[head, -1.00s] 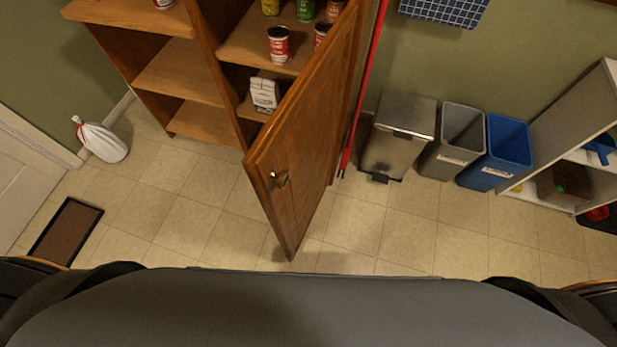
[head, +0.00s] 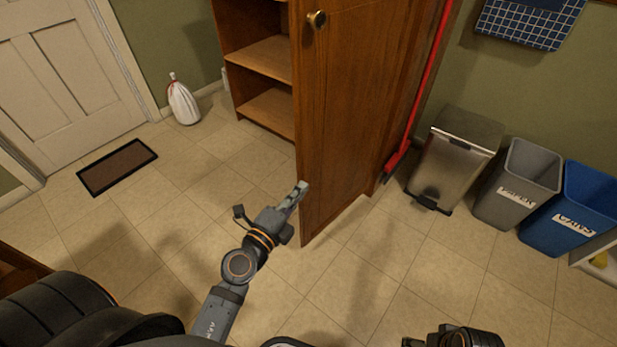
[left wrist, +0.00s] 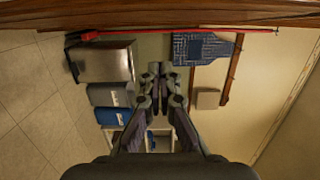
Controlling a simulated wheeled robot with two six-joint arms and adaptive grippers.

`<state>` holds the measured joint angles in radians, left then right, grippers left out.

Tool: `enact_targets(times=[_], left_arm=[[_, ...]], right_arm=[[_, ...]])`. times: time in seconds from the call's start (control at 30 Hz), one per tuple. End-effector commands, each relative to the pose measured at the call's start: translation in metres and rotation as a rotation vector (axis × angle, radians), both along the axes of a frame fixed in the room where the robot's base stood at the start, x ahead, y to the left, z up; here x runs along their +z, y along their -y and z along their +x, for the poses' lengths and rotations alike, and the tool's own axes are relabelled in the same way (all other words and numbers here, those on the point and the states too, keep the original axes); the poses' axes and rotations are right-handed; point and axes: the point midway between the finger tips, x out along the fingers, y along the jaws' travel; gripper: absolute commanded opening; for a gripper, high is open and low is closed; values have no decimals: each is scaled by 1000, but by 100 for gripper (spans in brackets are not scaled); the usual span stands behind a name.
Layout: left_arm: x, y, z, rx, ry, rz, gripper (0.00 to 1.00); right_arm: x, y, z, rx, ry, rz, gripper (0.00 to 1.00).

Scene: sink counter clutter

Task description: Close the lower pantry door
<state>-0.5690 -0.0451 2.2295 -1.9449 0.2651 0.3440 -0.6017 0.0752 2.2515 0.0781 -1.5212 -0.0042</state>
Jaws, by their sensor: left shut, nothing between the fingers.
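The lower pantry door (head: 345,120) is brown wood and stands open, swung out toward me. Its brass knob (head: 317,18) shows near the top of the head view. A wooden edge (left wrist: 160,12), seemingly the door's, crosses the top of the left wrist view. My left gripper (head: 300,190) is shut and empty, just left of the door's free edge and low down. I cannot tell whether it touches the door. Its closed fingers also show in the left wrist view (left wrist: 158,75). Part of my right arm shows at the bottom edge, its fingers out of frame.
Open pantry shelves (head: 262,60) stand left of the door. A red broom (head: 405,150), a steel bin (head: 455,160), a grey bin (head: 517,185) and a blue bin (head: 573,210) stand to the right. A white bag (head: 183,103) and a doormat (head: 117,166) are at left. Tiled floor between is clear.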

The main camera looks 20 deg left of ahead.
Motion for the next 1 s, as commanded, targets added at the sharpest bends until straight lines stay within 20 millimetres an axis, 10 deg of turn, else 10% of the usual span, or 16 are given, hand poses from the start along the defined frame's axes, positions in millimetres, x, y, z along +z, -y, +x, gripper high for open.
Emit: enact_targets(times=[0.6, 1.0], left_arm=[[0, 18, 103, 0, 2, 3, 0], [1, -15, 116, 2, -1, -3, 0]], right_arm=[[-5, -1, 1, 0, 12, 6, 89], [-9, -3, 5, 2, 43, 14, 89]])
